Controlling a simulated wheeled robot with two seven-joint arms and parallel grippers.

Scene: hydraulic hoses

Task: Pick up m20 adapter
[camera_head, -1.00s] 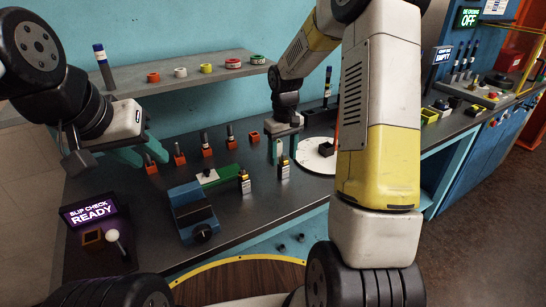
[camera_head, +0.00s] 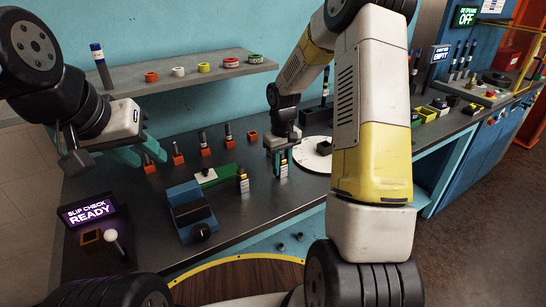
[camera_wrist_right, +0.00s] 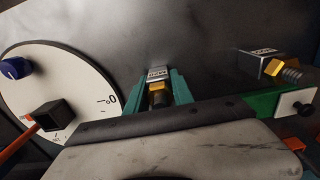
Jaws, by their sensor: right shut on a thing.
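The M20 adapter (camera_wrist_right: 157,74), a grey labelled block with a yellow band and dark lower part, is between the green fingers of my right gripper (camera_wrist_right: 153,98). In the head view my right gripper (camera_head: 281,161) points down and is shut on this adapter (camera_head: 284,170) at the bench top. A similar adapter (camera_head: 243,181) stands to its left, and it also shows in the right wrist view (camera_wrist_right: 262,66) with a threaded end. My left gripper (camera_head: 137,153) is at the left above the bench, its teal fingers apart and empty.
A white dial (camera_head: 316,160) lies just right of my right gripper. Several orange holders (camera_head: 178,159) stand behind. A shelf (camera_head: 190,79) is along the wall.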

